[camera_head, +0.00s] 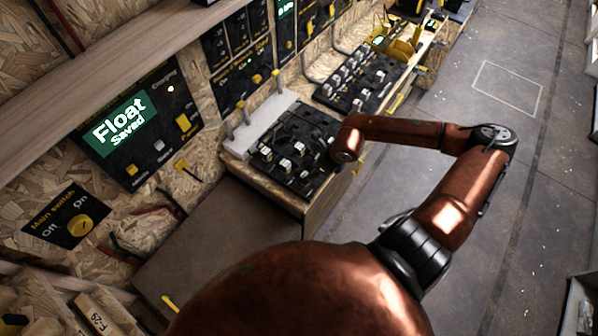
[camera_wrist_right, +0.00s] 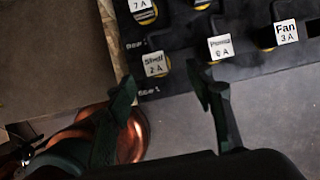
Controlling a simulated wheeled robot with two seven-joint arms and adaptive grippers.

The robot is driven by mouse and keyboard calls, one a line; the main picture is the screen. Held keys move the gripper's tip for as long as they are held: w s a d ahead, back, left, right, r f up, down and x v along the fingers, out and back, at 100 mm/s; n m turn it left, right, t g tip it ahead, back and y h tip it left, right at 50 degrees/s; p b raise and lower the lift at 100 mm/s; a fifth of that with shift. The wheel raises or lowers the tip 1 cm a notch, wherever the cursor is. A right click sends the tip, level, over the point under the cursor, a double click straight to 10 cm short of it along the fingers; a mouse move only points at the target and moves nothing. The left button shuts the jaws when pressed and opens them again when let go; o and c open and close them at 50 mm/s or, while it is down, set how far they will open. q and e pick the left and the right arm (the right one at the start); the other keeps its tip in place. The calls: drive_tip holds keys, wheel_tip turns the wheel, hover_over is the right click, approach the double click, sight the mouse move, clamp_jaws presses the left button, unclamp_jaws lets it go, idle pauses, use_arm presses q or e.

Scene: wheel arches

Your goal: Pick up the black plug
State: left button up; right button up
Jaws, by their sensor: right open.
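Several black plugs with white labelled faces stand on a black panel (camera_head: 318,122) on the near bench. In the right wrist view, one plug marked 2 A (camera_wrist_right: 155,65) is just beyond and between my right gripper's fingertips (camera_wrist_right: 160,80). A plug marked 6 A (camera_wrist_right: 221,47) is right of it, and one marked Fan 3 A (camera_wrist_right: 286,32) is further right. The fingers are apart with nothing between them. I cannot tell which plug is the task's one. In the head view my right arm reaches over the panel's right edge, and its fingers are not clear. My left gripper is not in view.
A second panel with plugs (camera_head: 358,78) lies further along the bench. A light grey bar (camera_head: 262,124) runs behind the near panel. The wall holds a switch panel with a green "Float Saved" screen (camera_head: 120,122). The grey floor (camera_head: 535,190) at right is clear.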

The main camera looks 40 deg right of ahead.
drive_tip(key=x, duration=0.7)
drive_tip(key=shift+s+a+f, duration=0.2)
drive_tip(key=shift+a+f, duration=0.05)
drive_tip(key=shift+c, duration=0.4)
drive_tip(key=c, duration=1.2)
drive_tip(key=shift+r, duration=0.15)
